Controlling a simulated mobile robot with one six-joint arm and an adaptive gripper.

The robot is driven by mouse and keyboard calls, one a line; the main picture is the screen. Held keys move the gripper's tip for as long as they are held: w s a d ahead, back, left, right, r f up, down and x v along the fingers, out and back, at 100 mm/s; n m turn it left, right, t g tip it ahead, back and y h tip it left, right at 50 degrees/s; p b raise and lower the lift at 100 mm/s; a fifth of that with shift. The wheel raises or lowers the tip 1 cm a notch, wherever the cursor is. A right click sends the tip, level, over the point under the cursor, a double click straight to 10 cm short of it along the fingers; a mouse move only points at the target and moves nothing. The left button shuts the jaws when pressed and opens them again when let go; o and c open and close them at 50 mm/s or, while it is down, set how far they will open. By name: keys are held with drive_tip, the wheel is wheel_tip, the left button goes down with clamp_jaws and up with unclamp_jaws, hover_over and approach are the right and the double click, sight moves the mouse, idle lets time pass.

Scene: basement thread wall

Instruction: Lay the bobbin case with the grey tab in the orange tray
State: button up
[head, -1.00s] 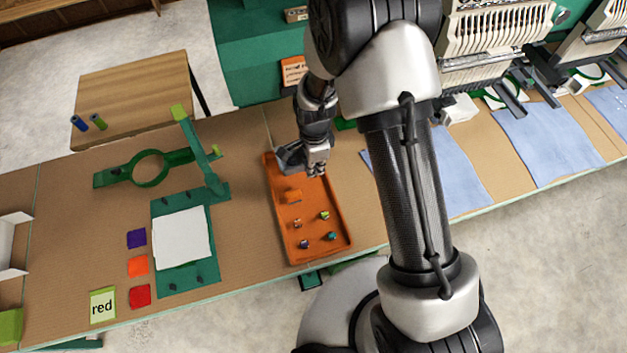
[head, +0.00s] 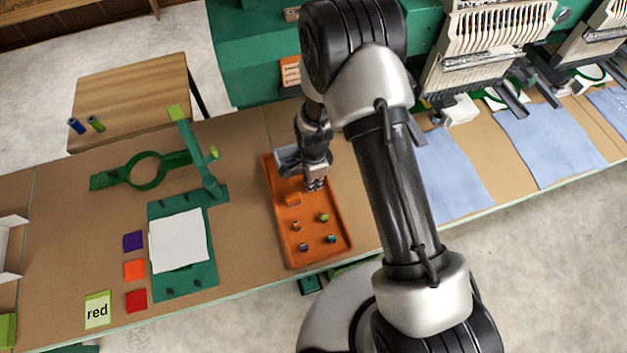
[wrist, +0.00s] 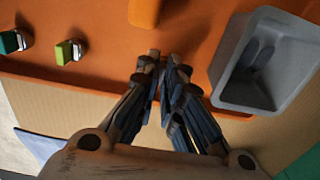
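The orange tray (head: 327,188) lies on the bench in the head view; its floor also fills the top of the wrist view (wrist: 110,60). Several small bobbin cases stand in it, among them a green-tabbed one (head: 323,217) and a teal one (head: 332,239). These two also show at the wrist view's left, green (wrist: 68,52) and teal (wrist: 14,42). I cannot make out a grey tab on any. My gripper (head: 315,186) is low over the tray's right side. In the wrist view its fingertips (wrist: 165,60) are close together, with nothing clearly seen between them.
A grey open bin (wrist: 262,65) stands at the tray's far end, close beside my fingers. An orange block (head: 292,199) sits in the tray. A green hoop stand (head: 147,168) and coloured squares lie left; blue cloths (head: 455,175) lie right.

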drive_tip(key=o, duration=0.4)
drive_tip(key=s+d+r+n+t+p, duration=0.1)
drive_tip(key=s+d+r+n, duration=0.1)
drive_tip(key=r, duration=0.9)
drive_tip(key=s+d+r+n+t+p, duration=0.1)
drive_tip(key=s+d+r+n, duration=0.15)
drive_tip(key=r, duration=0.85)
drive_tip(key=s+d+r+n+p, duration=0.1)
drive_tip(key=d+r+n, duration=0.15)
drive_tip(key=r, duration=0.95)
drive_tip(key=s+d+r+n+t, duration=0.1)
drive_tip(key=s+d+r+n, duration=0.1)
drive_tip(key=s, duration=0.3)
drive_tip(key=s+d+r+n, duration=0.2)
drive_tip(key=s+r+n, duration=0.1)
drive_tip(key=s, duration=0.2)
drive_tip(key=s+d+r+n+t, duration=0.1)
drive_tip(key=s+d+r+n, duration=0.1)
drive_tip(key=s, duration=0.3)
drive_tip(key=shift+s+r+n+t, duration=0.1)
drive_tip(key=shift+r+n+t, duration=0.25)
drive_tip(key=shift+r, duration=0.3)
